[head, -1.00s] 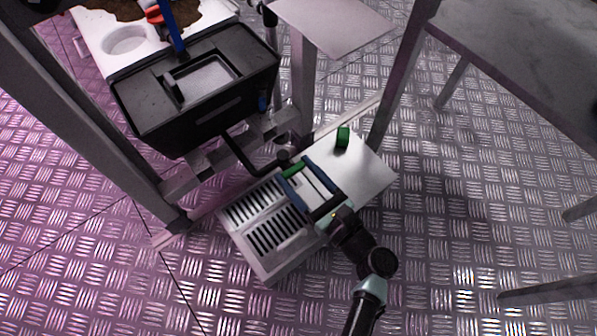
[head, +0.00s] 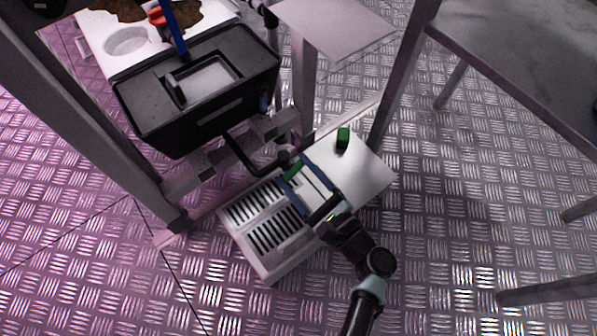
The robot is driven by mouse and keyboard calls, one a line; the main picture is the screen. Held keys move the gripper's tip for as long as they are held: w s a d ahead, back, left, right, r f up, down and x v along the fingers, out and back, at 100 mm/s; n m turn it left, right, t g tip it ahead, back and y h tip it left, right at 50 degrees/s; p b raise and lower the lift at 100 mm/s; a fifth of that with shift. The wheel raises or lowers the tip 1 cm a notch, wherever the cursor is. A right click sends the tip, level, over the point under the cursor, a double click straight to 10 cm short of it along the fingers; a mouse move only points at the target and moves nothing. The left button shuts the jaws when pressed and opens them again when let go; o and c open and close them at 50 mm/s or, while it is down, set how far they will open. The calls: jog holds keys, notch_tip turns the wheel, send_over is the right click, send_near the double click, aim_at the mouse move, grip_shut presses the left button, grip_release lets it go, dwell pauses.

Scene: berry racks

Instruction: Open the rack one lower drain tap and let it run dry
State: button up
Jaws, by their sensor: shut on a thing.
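A black drain pipe (head: 240,151) runs from below the black tank (head: 200,118) to a dark tap body (head: 284,156) low on the rack. A green tap handle (head: 292,173) shows there, slanting between the blue-edged fingers of my gripper (head: 296,170). My gripper is shut on this handle, reaching in from the lower right. The fingers hide part of the handle and the tap's outlet. I cannot see whether water runs.
A white slotted drain box (head: 272,266) stands on the floor below the tap. A pale plate (head: 368,178) beside it carries a second green piece (head: 343,138). Rack posts (head: 90,120) stand left, a metal table (head: 520,50) right. Floor at lower right is open.

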jog(key=n, duration=0.6)
jog(key=shift+f, duration=0.1)
jog(key=n, duration=0.6)
jog(key=shift+f+b, duration=0.1)
jog(key=shift+b, duration=0.2)
dwell(0.3)
jog(key=o, duration=1.4)
jog(key=shift+s, duration=0.15)
jog(key=p+v, duration=0.5)
jog(key=v, duration=0.8)
